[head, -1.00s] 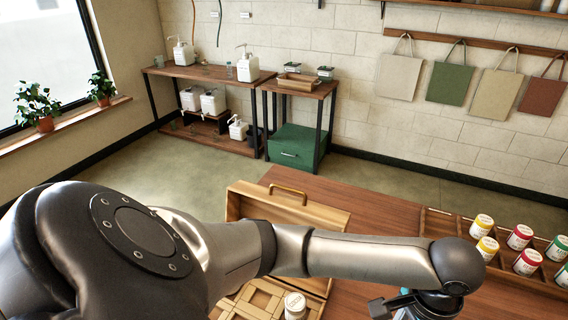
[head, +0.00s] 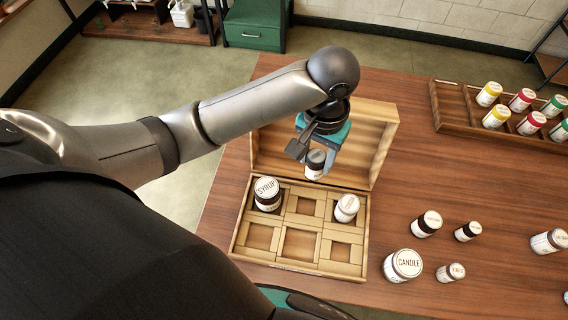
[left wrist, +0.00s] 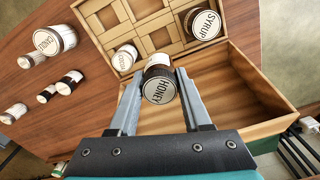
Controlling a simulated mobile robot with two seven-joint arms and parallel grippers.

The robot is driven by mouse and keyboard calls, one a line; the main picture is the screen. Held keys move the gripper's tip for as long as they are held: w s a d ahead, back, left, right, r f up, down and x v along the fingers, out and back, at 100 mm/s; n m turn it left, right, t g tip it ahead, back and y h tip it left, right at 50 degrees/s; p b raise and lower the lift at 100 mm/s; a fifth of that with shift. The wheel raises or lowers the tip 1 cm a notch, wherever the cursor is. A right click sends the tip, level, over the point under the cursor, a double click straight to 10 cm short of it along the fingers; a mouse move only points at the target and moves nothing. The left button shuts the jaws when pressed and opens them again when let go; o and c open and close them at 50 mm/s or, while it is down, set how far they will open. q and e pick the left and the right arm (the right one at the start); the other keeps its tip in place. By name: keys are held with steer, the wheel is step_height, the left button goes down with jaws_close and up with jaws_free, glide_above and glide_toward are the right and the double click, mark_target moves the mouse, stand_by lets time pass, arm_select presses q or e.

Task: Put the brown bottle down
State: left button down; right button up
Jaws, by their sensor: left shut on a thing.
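My left gripper (head: 318,155) is shut on the brown bottle (head: 315,163), a small dark jar with a white label and lid. In the left wrist view the lid of this brown bottle (left wrist: 159,88) reads HONEY, between the two fingers of the gripper (left wrist: 160,90). It is held by the open wooden box (head: 300,268), at the back middle compartment (head: 305,207); the gap below it cannot be judged. A SYRUP jar (head: 267,194) sits in the back left compartment and a white-lidded jar (head: 346,207) in the back right one. My right gripper is not in view.
The box's raised lid (head: 376,150) stands behind the gripper. The front compartments are empty. A rack (head: 450,117) of coloured jars is at the back right.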

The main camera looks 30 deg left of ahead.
arm_select(q)
steer(key=shift+f+b, duration=2.3)
steer(key=shift+f, duration=7.65)
steer(key=shift+f, duration=0.1)
steer(key=shift+c, duration=1.8)
jaws_free()
step_height(320, 180, up, 12)
steer(key=p, duration=0.3)
